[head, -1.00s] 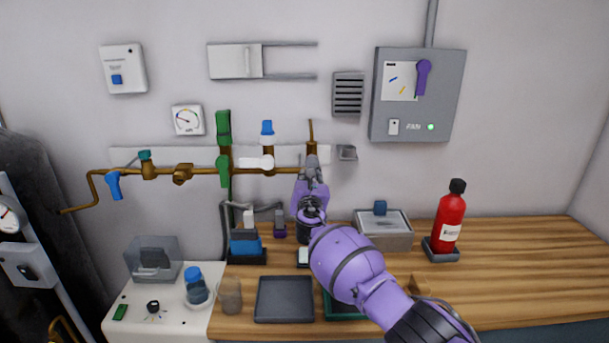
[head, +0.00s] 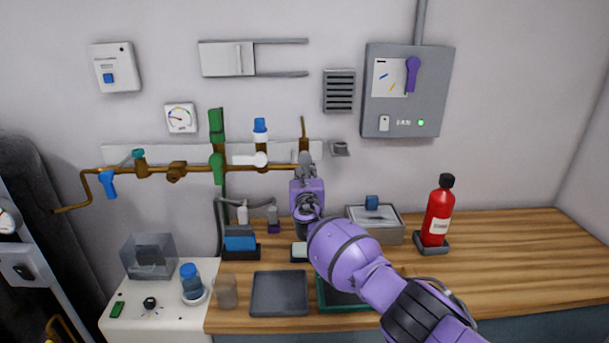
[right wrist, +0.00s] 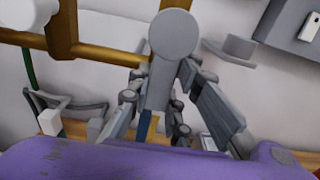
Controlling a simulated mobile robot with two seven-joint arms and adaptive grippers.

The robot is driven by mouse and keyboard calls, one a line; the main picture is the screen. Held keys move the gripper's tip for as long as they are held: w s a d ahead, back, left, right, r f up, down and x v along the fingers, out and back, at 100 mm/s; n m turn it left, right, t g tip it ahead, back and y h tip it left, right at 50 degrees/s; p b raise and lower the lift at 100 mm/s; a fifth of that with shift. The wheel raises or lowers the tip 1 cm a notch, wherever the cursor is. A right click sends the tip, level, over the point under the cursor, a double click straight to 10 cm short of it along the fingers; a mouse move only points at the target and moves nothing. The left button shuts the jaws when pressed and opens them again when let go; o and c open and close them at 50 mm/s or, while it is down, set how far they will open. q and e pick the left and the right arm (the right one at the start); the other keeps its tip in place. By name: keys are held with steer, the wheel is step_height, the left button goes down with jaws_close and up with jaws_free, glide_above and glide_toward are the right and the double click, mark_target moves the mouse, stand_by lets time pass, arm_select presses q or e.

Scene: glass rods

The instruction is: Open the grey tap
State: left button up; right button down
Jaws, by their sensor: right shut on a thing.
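The grey tap (head: 305,160) is at the right end of the brown pipe on the wall, in the head view. In the right wrist view its round grey hub (right wrist: 173,34) is at top centre, and its grey handle (right wrist: 157,88) runs down from the hub. My right gripper (head: 306,178) is just below the hub and mostly hides the handle in the head view. In the right wrist view my right gripper (right wrist: 159,82) has a finger on each side of the handle and is shut on it. My left gripper is not in view.
A white tap (head: 255,160), a green tap (head: 216,168) and a blue tap (head: 107,183) sit along the same pipe to the left. A grey wall bracket (head: 340,149) is close on the right. The wooden bench (head: 490,255) below holds trays and a red bottle (head: 438,218).

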steer(key=c, duration=1.6)
jaws_free()
steer(key=shift+f, duration=0.1)
steer(key=shift+s, duration=0.15)
steer(key=s, duration=1.1)
steer(key=shift+s, duration=0.4)
